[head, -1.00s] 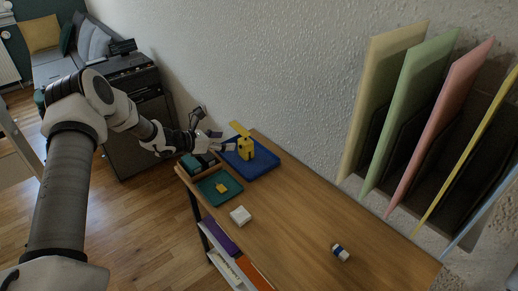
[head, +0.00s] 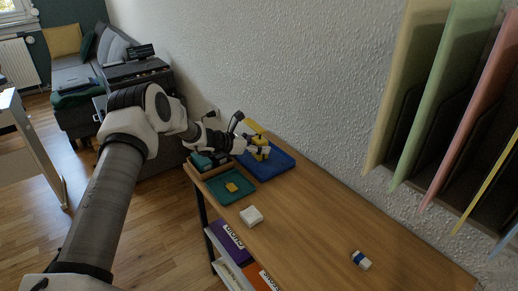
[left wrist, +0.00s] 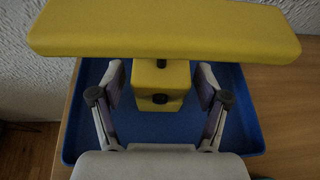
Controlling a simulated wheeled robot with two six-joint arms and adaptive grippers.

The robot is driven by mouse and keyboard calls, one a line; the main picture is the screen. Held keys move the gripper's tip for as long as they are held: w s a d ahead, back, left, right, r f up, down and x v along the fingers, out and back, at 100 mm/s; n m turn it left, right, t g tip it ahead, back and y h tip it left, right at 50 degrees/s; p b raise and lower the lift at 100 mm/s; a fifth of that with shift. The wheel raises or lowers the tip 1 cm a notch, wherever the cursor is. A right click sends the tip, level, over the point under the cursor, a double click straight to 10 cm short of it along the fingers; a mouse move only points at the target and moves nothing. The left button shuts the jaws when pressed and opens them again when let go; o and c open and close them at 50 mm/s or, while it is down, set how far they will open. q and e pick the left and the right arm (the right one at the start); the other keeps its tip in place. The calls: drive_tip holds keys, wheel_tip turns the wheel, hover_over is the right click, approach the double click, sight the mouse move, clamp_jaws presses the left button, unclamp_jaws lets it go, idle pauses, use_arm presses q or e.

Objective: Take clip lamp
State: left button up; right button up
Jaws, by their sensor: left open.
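The yellow clip lamp (left wrist: 165,30) stands on a blue tray (left wrist: 250,128), its wide bar-shaped head across the top of the left wrist view. Its yellow body (left wrist: 162,85) sits between the two fingers of my left gripper (left wrist: 160,88), with a visible gap on each side. The gripper is open around the body and below the lamp head. In the head view the lamp (head: 259,148) is partly hidden by my left gripper (head: 262,152) at the far end of the wooden desk. My right gripper is not in view.
A green tray (head: 216,193) with a small yellow item (head: 232,187) lies nearer on the desk (head: 312,220). A white block (head: 251,216) and a blue-and-white eraser-like item (head: 361,260) lie apart. Coloured panels (head: 425,110) hang on the wall at right.

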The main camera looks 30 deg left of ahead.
sight(258, 140)
use_arm(q)
drive_tip(key=shift+r, duration=0.1)
drive_tip(key=shift+b, duration=0.4)
drive_tip(key=c, duration=1)
drive_tip(key=shift+r+p, duration=1.35)
drive_tip(key=shift+r, duration=1.15)
